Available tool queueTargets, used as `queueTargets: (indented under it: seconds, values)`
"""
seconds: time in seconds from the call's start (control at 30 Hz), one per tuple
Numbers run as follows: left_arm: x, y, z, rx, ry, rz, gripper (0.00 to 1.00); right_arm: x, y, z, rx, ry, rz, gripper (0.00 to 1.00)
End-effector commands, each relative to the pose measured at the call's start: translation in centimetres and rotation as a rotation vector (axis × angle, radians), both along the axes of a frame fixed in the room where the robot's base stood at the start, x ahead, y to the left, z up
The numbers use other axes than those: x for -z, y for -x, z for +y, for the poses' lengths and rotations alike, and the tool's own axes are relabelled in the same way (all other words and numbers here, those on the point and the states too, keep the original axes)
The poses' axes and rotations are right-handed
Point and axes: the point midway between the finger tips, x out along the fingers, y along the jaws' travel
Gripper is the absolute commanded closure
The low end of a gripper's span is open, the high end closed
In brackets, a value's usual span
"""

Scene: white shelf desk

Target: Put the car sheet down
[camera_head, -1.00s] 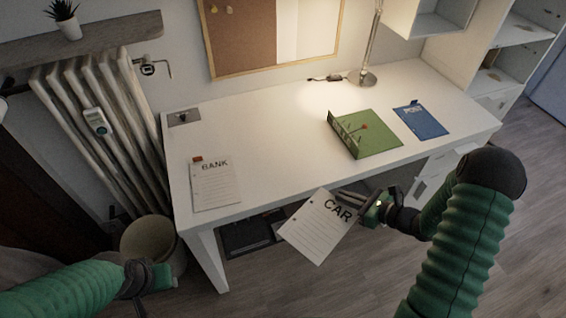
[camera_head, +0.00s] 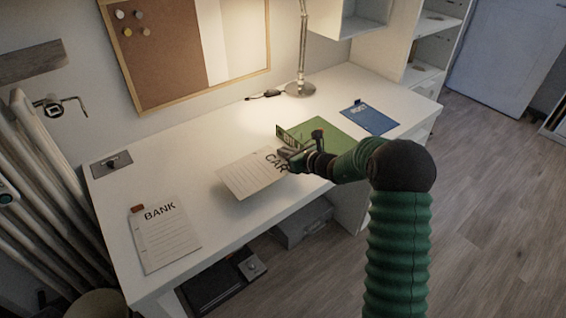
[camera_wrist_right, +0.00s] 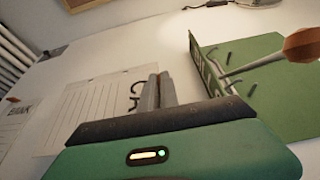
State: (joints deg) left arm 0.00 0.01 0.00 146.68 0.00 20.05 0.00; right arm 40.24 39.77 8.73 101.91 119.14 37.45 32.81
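The car sheet (camera_head: 246,178) is a white lined page headed "CAR" at its right end. My right gripper (camera_head: 287,157) is shut on that end, and the sheet reaches out to the left over the front part of the white desk (camera_head: 190,165). A shadow shows below the sheet, so it looks held above the desk top. In the right wrist view the car sheet (camera_wrist_right: 95,110) lies left of the gripper fingers (camera_wrist_right: 157,92), which are close together. My left gripper is outside both views.
The bank sheet (camera_head: 162,238) lies at the desk's left. A green folder (camera_head: 340,135) with raised metal parts is just behind my right gripper. A blue "POST" clipboard (camera_head: 370,118) lies farther right, and a lamp (camera_head: 301,88) stands at the back. Bare desk lies between the bank and car sheets.

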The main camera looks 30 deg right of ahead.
Motion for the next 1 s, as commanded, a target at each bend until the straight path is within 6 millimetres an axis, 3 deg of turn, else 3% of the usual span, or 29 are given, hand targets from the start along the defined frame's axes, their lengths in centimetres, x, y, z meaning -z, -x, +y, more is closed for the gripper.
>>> queueTargets:
  seconds: [0.27,0.47,0.5,0.63,1.0]
  values:
    - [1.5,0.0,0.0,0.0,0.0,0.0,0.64,3.7,-0.5,0.1,0.001,0.0,0.002,1.0]
    - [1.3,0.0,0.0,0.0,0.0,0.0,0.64,3.7,-0.5,0.1,0.002,0.001,0.002,1.0]
    - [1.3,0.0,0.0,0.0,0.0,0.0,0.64,3.7,-0.5,0.1,0.002,0.001,0.002,0.9]
    - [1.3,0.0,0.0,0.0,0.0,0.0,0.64,3.6,-0.5,0.1,0.001,0.002,0.001,0.73]
    - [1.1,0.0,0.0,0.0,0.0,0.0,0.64,3.2,0.2,-0.1,0.003,0.001,0.001,0.73]
